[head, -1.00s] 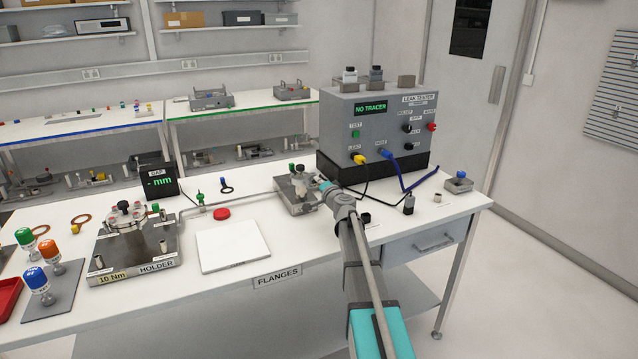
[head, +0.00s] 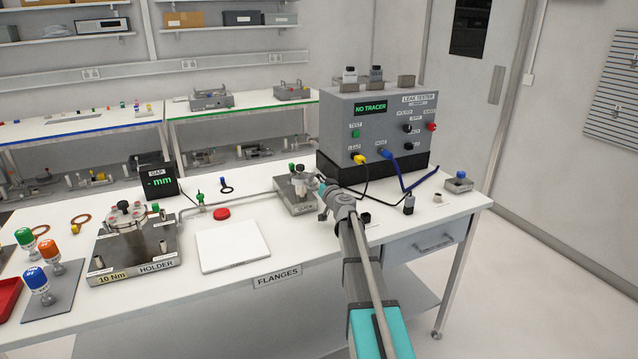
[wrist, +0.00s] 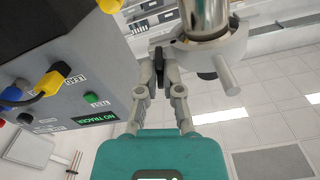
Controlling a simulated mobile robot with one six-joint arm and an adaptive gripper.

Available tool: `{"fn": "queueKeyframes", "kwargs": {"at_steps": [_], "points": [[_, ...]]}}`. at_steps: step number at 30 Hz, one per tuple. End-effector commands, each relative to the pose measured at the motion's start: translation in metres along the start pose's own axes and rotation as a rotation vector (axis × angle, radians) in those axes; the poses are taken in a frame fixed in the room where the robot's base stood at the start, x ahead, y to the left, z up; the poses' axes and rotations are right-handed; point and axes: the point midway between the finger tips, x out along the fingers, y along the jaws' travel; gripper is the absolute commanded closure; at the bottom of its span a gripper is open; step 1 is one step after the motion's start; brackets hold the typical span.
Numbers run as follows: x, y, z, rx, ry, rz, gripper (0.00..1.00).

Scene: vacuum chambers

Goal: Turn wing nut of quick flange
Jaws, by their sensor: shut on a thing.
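The quick flange (head: 300,176) stands upright on a small grey metal block (head: 290,206) marked QUICK, near the back right of the bench. In the wrist view its shiny metal tube and pale clamp ring (wrist: 212,52) show at the top, with a short pin (wrist: 228,76) sticking out of the ring. My gripper (wrist: 162,58) is beside the clamp ring, its fingers shut on the wing nut. In the head view, my wrist and arm cover the right side of the flange.
The leak tester (head: 362,125) stands close behind the flange, with a yellow plug, a blue plug and hanging cables (head: 408,182). The holder fixture (head: 135,250) and a white plate (head: 232,246) are to the left. A red button (head: 221,213) lies near the flange block.

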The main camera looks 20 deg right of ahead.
Motion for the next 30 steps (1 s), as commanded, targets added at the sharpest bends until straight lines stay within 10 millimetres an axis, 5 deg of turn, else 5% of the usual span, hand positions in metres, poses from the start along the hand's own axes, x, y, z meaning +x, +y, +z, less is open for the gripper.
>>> {"fn": "queueKeyframes", "kwargs": {"at_steps": [9,25,30], "points": [[-0.0002,0.0004,0.0,-0.162,0.0,0.001,1.0],[-0.0001,0.0004,0.0,-0.194,0.0,0.001,1.0],[-0.0001,0.0003,0.0,-0.194,0.0,0.001,0.62]]}}
